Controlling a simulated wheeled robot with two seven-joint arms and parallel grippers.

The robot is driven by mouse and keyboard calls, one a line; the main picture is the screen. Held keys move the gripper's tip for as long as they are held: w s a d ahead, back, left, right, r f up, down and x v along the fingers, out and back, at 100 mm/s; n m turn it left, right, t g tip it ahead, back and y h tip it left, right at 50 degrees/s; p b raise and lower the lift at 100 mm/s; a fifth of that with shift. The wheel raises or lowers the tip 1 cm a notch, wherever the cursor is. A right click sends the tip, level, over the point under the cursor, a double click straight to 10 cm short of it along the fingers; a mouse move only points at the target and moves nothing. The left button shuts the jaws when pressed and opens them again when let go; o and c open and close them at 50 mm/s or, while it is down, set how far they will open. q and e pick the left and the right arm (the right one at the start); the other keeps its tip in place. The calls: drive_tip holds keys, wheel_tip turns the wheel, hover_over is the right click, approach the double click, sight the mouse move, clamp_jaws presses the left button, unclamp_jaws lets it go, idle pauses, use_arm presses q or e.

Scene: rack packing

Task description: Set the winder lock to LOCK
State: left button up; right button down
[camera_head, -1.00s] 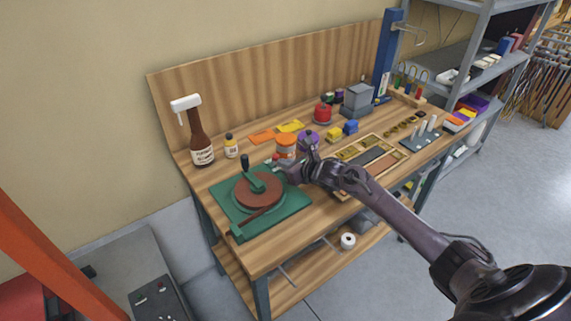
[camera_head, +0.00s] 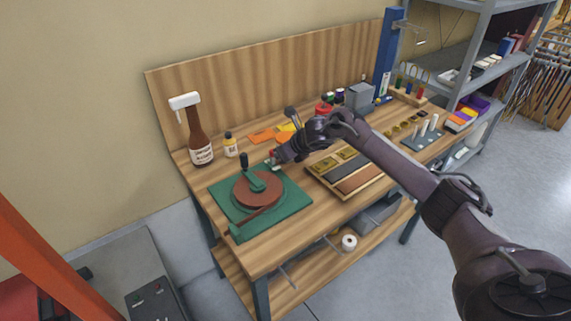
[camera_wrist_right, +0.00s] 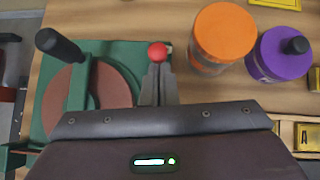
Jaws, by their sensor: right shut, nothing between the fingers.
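The winder is a green base plate (camera_head: 283,205) with a reddish-brown disc (camera_head: 248,192) and a green crank with a black knob (camera_head: 244,160), at the table's near left. In the right wrist view, a red ball knob (camera_wrist_right: 157,52) stands at the base's right edge, beside the disc; I take it as the lock lever's end. My right gripper (camera_head: 275,160) is shut and empty. Its fingertips (camera_wrist_right: 157,72) are right at the red knob, partly covering what is below it; contact cannot be told. No LOCK marking is readable. My left gripper is not in view.
An orange-lidded jar (camera_wrist_right: 222,35) and a purple jar (camera_wrist_right: 280,55) stand close to the right of the gripper.

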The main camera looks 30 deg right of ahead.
drive_tip(key=shift+w+a+r+g, duration=0.1)
drive_tip(key=shift+w+r+g, duration=0.15)
drive_tip(key=shift+w+g, duration=0.25)
drive_tip(key=shift+w+f+b, duration=0.1)
drive_tip(key=shift+f+b, duration=0.1)
drive_tip(key=shift+b, duration=0.25)
drive_tip(key=shift+r, duration=0.3)
drive_tip(key=shift+r+p, duration=0.6)
drive_tip(key=shift+r, duration=0.05)
drive_tip(key=shift+r, duration=0.1)
